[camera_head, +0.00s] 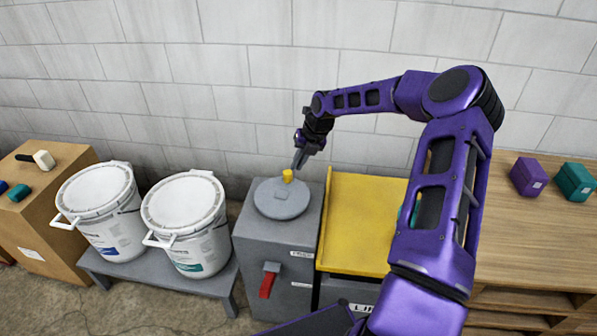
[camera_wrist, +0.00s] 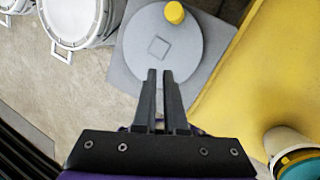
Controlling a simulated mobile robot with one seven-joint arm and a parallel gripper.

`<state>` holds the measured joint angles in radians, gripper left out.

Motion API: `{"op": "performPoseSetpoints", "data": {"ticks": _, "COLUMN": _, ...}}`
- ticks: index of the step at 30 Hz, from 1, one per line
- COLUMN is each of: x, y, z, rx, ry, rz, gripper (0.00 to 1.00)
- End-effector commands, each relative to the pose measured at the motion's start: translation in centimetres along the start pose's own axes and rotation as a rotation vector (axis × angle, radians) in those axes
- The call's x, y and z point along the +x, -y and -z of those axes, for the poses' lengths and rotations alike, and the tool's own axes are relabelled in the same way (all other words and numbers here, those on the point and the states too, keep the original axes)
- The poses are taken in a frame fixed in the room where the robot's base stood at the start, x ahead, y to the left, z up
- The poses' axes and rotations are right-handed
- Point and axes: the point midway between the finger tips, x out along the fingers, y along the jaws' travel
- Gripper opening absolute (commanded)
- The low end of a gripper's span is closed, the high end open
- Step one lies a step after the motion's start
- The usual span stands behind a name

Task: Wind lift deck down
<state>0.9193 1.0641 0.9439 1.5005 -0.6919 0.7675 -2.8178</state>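A grey lift cabinet (camera_head: 278,244) stands against the wall, with a round grey crank wheel (camera_head: 281,199) lying flat on top. A yellow knob (camera_head: 288,175) stands up near the wheel's far rim; it also shows in the wrist view (camera_wrist: 174,13). The yellow lift deck (camera_head: 362,222) is right of the cabinet. My gripper (camera_head: 297,168) is above the wheel, close to the knob. In the wrist view my fingers (camera_wrist: 160,74) overlap the wheel's near part, apart from the knob, with a narrow empty gap between the tips.
A red lever (camera_head: 267,281) is on the cabinet's front. Two white buckets (camera_head: 196,235) stand on a low grey bench to the left. A wooden bench with purple (camera_head: 528,177) and teal (camera_head: 574,181) boxes is on the right. A container (camera_wrist: 293,150) shows on the yellow deck. The block wall is close behind.

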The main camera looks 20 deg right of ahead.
Motion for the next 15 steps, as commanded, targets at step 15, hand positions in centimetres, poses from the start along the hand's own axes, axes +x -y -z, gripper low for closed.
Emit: {"op": "performPoseSetpoints", "data": {"ticks": 15, "x": 3.6, "y": -0.5, "z": 7.9, "rx": 1.446, "ry": -0.476, "rz": -0.364, "gripper": 0.0}}
